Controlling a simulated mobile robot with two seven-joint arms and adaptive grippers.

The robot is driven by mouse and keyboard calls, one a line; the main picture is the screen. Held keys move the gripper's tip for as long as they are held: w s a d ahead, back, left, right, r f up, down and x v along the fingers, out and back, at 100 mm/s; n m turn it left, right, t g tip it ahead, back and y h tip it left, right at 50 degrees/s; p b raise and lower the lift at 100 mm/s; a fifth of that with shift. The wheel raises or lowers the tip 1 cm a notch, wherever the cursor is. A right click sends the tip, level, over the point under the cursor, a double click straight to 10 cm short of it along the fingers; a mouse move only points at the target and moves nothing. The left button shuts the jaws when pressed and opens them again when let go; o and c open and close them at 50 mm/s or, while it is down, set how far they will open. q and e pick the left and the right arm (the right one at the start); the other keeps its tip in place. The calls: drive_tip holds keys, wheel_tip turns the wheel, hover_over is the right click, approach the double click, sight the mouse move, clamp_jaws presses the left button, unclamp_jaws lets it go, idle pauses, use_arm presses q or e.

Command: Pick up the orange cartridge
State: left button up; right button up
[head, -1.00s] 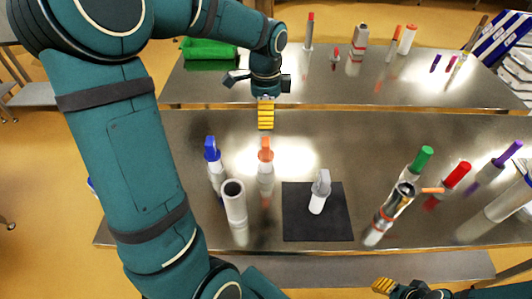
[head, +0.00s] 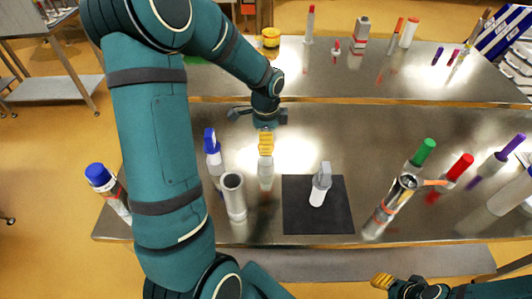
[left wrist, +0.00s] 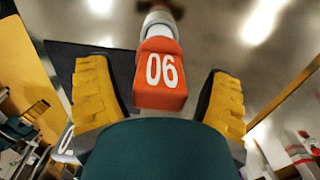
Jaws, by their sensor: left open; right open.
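The orange cartridge (head: 265,180) stands upright on the steel table, with its pale body showing below my left gripper (head: 266,143) in the head view. Its orange top is hidden there by the yellow fingers. In the left wrist view, the orange block top (left wrist: 160,75) with white digits lies between the two yellow fingers (left wrist: 160,95), with a gap on either side. My left gripper is open. My right gripper (head: 382,281) is open at the bottom of the head view, away from the cartridge.
A blue-topped cartridge (head: 211,145) and a grey tube (head: 234,200) stand close on the left. A grey-topped cartridge (head: 320,185) stands on a black mat (head: 300,218). Green (head: 424,152), red (head: 460,167) and purple (head: 508,148) topped items stand at the right.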

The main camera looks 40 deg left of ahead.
use_arm(q)
drive_tip(key=shift+f, duration=0.25)
clamp_jaws()
